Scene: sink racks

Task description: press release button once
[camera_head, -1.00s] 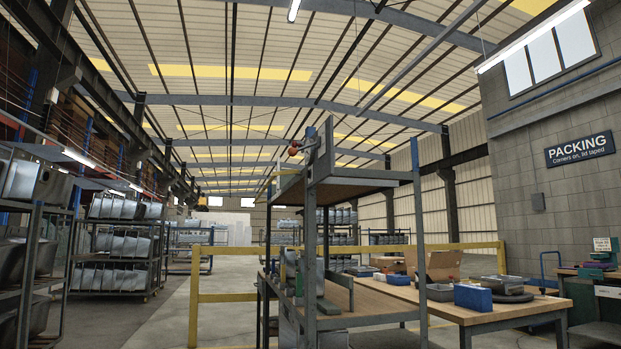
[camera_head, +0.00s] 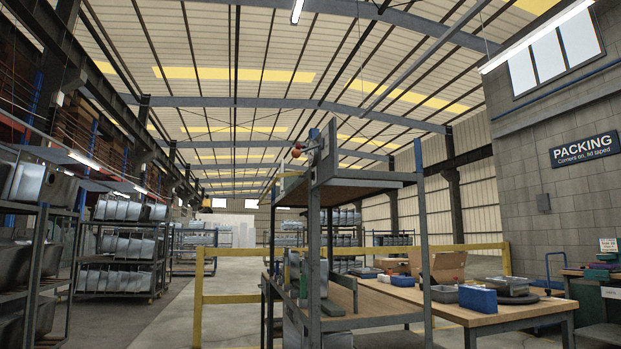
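No release button can be made out for certain. A small red round thing (camera_head: 297,152) shows at the top of the grey metal workstation frame (camera_head: 313,225) in the middle of the view; it is too small to tell what it is. The frame carries an upper shelf (camera_head: 364,178) and stands at the left end of a wooden-topped bench (camera_head: 515,312). Neither of my grippers is in view.
A yellow rail (camera_head: 232,298) runs behind the workstation. Racks of metal sinks (camera_head: 122,248) stand at left. A blue box (camera_head: 477,299) and an open carton (camera_head: 446,266) are on the bench. Floor (camera_head: 165,322) between racks and rail is clear. A PACKING sign (camera_head: 584,148) hangs at right.

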